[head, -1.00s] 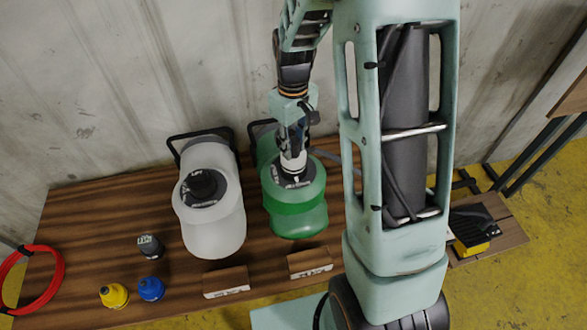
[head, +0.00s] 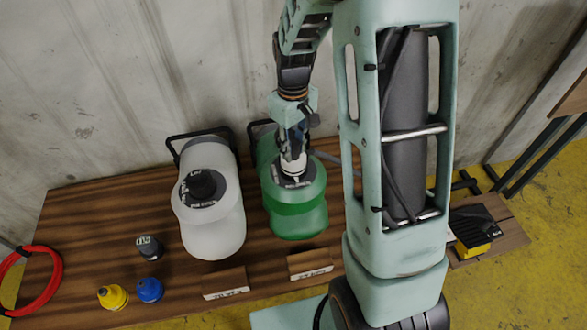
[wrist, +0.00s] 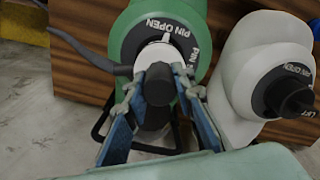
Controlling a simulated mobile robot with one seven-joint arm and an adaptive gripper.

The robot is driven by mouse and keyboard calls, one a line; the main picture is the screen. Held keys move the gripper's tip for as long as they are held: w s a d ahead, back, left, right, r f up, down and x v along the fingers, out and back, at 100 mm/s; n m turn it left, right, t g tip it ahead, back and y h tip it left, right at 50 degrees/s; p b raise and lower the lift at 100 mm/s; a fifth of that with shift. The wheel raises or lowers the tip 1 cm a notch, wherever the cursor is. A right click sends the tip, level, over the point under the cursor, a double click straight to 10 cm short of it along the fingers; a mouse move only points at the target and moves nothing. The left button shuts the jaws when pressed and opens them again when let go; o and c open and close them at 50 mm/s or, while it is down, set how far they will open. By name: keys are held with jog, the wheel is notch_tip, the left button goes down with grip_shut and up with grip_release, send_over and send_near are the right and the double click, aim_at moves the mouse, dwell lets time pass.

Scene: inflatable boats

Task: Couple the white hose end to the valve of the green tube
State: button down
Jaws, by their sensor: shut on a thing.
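The green tube (head: 298,215) lies on the wooden table, with a dark round valve plate on top. The white hose end (head: 293,166) sits at the middle of that plate, under my gripper (head: 292,155). In the wrist view my gripper (wrist: 160,82) is shut on the hose end's dark body (wrist: 157,105), and a sliver of white (wrist: 162,41) shows beyond it at the plate (wrist: 135,42). The plate reads "PIN OPEN". A dark hose runs off to the left there. Whether the hose end is locked onto the valve is hidden.
A white tube (head: 214,230) with its own dark valve lies left of the green one. Yellow (head: 112,296), blue (head: 150,289) and dark grey (head: 149,247) caps and a red hose coil (head: 42,285) are further left. Two small label blocks (head: 226,283) stand in front.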

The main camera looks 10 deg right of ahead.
jog(key=shift+f+b, duration=0.55)
jog(key=shift+f, duration=0.25)
dwell(0.4)
jog(key=m, duration=0.4)
dwell(0.3)
jog(key=shift+m, duration=0.9)
jog(key=shift+m+p, duration=0.35)
jog(key=shift+m, duration=0.85)
